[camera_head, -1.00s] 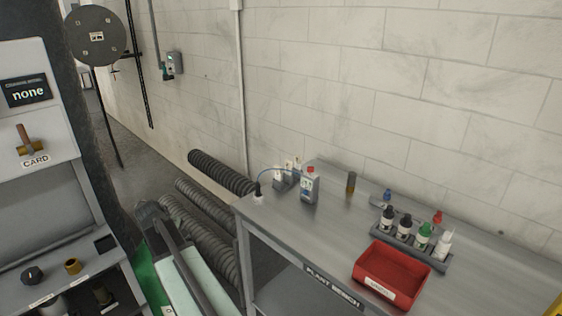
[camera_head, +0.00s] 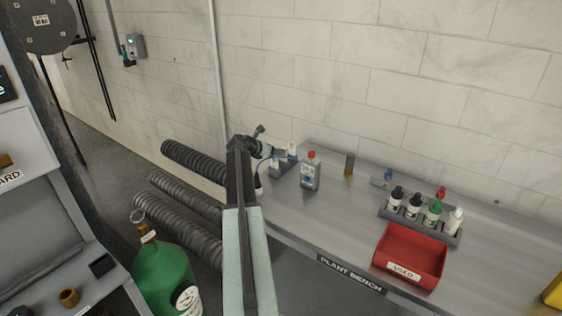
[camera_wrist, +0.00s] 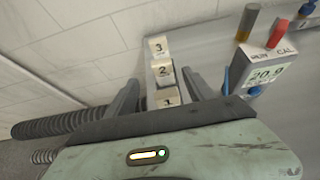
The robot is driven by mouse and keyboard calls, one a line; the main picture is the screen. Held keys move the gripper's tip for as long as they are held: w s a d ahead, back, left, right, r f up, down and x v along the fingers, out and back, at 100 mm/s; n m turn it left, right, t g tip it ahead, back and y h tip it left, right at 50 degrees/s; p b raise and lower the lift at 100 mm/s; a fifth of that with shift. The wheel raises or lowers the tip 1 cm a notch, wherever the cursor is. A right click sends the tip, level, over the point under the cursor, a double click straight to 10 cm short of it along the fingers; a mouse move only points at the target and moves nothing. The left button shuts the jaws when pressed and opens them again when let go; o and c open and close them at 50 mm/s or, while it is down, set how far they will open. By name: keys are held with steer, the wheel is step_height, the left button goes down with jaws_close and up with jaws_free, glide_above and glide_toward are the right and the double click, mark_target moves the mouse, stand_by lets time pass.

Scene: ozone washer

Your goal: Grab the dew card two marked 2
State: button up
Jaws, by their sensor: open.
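Three pale cards stand in a row in the wrist view, marked 3 (camera_wrist: 158,45), 2 (camera_wrist: 163,71) and 1 (camera_wrist: 167,97). Dew card two is the middle one, partly covered by card 1. My gripper (camera_wrist: 159,78) is open, one finger left and one right of the row in the picture. Whether either finger touches a card, I cannot tell. In the head view my gripper (camera_head: 266,143) is at the left end of the plant bench, close to the small white cards (camera_head: 292,149), whose marks are too small to read there.
A grey meter with a red cap (camera_head: 310,172) stands right of the cards, with a blue tube close by. The bench (camera_head: 320,215) also holds a brown vial (camera_head: 350,163), a bottle rack (camera_head: 405,219) and a red USED bin (camera_head: 410,250). Ribbed hoses (camera_head: 185,205) lie left.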

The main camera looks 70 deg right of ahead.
steer(key=shift+b+x, duration=1.9)
steer(key=shift+x, duration=2.45)
steer(key=shift+s+a, duration=0.1)
steer(key=shift+s, duration=0.1)
jaws_close()
step_height(320, 180, up, 10)
steer(key=p, duration=1)
steer(key=shift+r+p, duration=0.2)
steer(key=shift+p, duration=0.1)
steer(key=shift+f, duration=0.1)
